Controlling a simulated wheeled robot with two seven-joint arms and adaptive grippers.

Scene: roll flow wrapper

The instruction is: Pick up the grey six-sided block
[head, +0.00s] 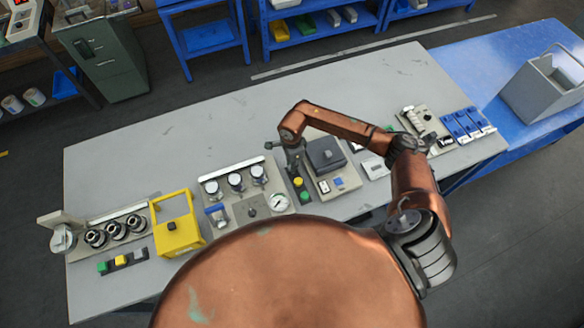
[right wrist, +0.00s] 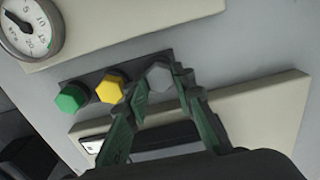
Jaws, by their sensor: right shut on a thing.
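The grey six-sided block (right wrist: 159,76) is at the right end of a dark strip (right wrist: 78,90) in the right wrist view. My right gripper (right wrist: 163,85) has its green fingers on either side of the grey block and is shut on it. The block appears still in line with the yellow block (right wrist: 110,90) and the green block (right wrist: 71,98); I cannot tell whether it is lifted. In the head view my right gripper (head: 293,166) points down over the far end of the strip and hides the grey block. My left gripper is not in view.
A dial gauge (head: 280,202) stands left of the strip, and a panel with a dark box (head: 325,154) stands right of it. A yellow frame (head: 178,238) and another row of coloured blocks (head: 122,261) are further left. The table's back area (head: 190,140) is clear.

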